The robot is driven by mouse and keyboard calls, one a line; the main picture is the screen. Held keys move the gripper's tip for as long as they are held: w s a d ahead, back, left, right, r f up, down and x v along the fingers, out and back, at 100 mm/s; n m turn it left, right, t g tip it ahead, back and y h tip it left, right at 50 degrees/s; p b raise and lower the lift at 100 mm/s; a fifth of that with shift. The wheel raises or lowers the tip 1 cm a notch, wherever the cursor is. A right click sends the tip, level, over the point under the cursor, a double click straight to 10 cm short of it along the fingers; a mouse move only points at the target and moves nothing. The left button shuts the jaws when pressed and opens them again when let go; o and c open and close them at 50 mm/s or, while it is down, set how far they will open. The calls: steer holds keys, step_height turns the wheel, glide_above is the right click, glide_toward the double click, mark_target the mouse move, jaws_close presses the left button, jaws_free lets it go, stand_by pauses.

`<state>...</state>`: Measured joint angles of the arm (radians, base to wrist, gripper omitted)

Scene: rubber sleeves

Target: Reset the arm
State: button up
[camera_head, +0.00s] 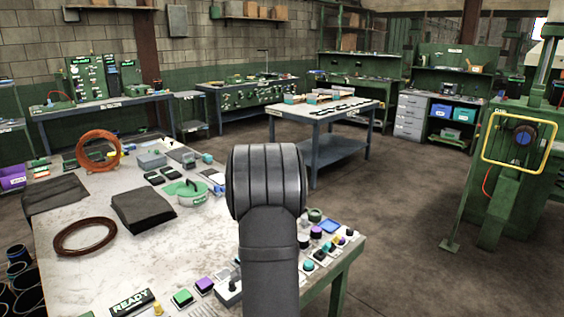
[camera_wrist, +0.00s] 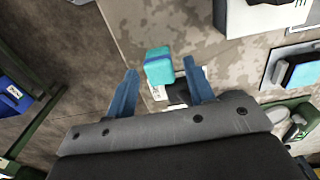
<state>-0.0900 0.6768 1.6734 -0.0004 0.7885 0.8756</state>
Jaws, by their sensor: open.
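My arm shows in the head view as a dark grey padded link (camera_head: 268,180) rising over the right part of the worktable; it hides the gripper there. In the wrist view my gripper (camera_wrist: 160,85) is open, with two blue fingers spread apart. A teal block-shaped piece (camera_wrist: 159,66) shows between and just beyond the fingertips, over the worktable near its edge. I cannot tell its distance from the fingers. Nothing is held.
The worktable (camera_head: 60,285) carries reddish-brown coils (camera_head: 85,236), dark folded sheets (camera_head: 143,211), a green round container (camera_head: 192,192) and several coloured buttons (camera_head: 183,297). A blue-framed table (camera_head: 345,120) stands behind. The floor (camera_head: 400,220) to the right is open.

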step_height(320, 180, up, 9)
step_height(320, 180, down, 12)
steer(key=shift+r, duration=0.2)
step_height(320, 180, up, 5)
steer(key=shift+f, duration=0.1)
steer(key=s+d+r, duration=0.5)
steer(key=d+r, duration=0.2)
steer(key=d, duration=0.4)
steer(key=w+a+f, duration=0.2)
steer(key=w+a, duration=1.6)
steer(key=w, duration=0.3)
steer(key=shift+a, duration=0.2)
steer(key=shift+f, duration=0.1)
